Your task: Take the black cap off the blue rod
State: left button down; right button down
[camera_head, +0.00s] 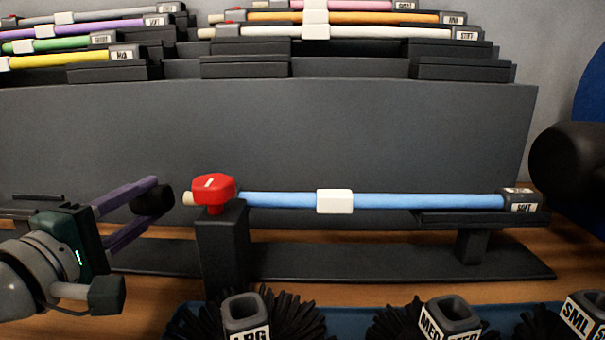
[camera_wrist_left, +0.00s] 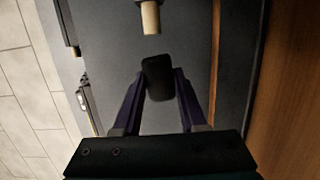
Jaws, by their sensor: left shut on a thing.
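The blue rod (camera_head: 420,201) lies level across a black stand, with a white sleeve near its middle and a dark labelled block at its right end. A red clamp (camera_head: 213,190) sits near its left end. The rod's bare tan tip sticks out left of the clamp and shows in the left wrist view (camera_wrist_left: 150,18). My left gripper (camera_head: 150,200) is shut on the black cap (camera_wrist_left: 158,77). The cap is off the rod, with a small gap between it and the tan tip. My right gripper does not show.
The stand's left post (camera_head: 222,250) rises close to the cap. Black brushes with labelled square sockets (camera_head: 245,312) sit in a blue tray along the front. Racks of coloured rods (camera_head: 350,32) stand behind a grey panel (camera_head: 330,130). A dark rounded object (camera_head: 568,162) is at right.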

pick_arm(q)
jog(key=shift+a+r+p, duration=0.25)
jog(key=shift+r+p, duration=0.85)
jog(key=shift+r, duration=0.25)
jog(key=shift+a+r+p, duration=0.25)
jog(key=shift+r+p, duration=0.9)
jog(key=shift+r, duration=0.2)
jog(key=shift+a+r+p, duration=0.25)
jog(key=shift+r+p, duration=0.85)
jog(key=shift+r, duration=0.25)
